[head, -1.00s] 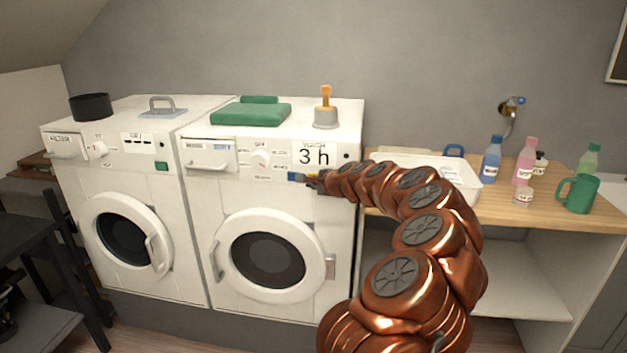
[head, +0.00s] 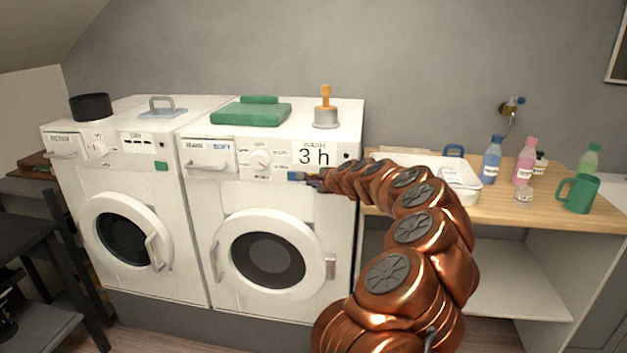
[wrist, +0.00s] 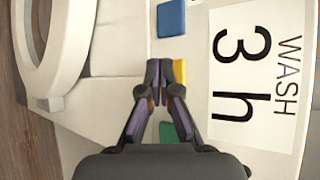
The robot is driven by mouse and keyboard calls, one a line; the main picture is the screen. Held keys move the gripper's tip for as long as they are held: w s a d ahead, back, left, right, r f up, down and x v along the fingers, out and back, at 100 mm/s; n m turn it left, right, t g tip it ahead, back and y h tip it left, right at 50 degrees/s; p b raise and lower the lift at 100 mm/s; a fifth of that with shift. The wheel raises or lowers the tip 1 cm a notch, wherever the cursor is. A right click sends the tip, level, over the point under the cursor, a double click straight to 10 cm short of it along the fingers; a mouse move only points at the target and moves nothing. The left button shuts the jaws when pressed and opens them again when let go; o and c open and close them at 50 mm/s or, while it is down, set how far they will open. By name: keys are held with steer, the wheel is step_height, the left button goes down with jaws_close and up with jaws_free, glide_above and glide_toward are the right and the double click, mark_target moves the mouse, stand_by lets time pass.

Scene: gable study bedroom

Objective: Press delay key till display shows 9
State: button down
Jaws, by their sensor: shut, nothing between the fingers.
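The right-hand washing machine (head: 196,205) has a white display panel (head: 311,153) reading "WASH 3 h"; it also shows sideways in the wrist view (wrist: 257,75). Below it are coloured keys: a blue key (head: 294,176), also in the wrist view (wrist: 172,18), a yellow key (wrist: 181,74) and a green key (wrist: 166,131). I cannot read a label saying which is delay. My gripper (wrist: 166,66) is shut and empty, its tips at the yellow key and partly covering it. I cannot tell if they touch it. The gripper (head: 310,180) partly hides the keys in the head view.
A second machine (head: 172,235) stands at the left. A dial (head: 260,160) and a drawer (head: 209,165) are left of the display. A wooden counter (head: 495,212) with bottles and a mug is at the right.

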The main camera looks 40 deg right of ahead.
steer(key=shift+w+d, duration=0.1)
steer(key=shift+d, duration=0.1)
steer(key=shift+a, duration=0.15)
stand_by(0.5)
steer(key=shift+s+a+p, duration=0.3)
steer(key=shift+s+a, duration=0.15)
steer(key=shift+a, duration=0.05)
steer(key=shift+a, duration=0.1)
steer(key=s+a, duration=0.1)
steer(key=a, duration=0.1)
steer(key=s+a+p, duration=0.1)
steer(key=a, duration=0.1)
steer(key=shift+s, duration=0.4)
stand_by(0.8)
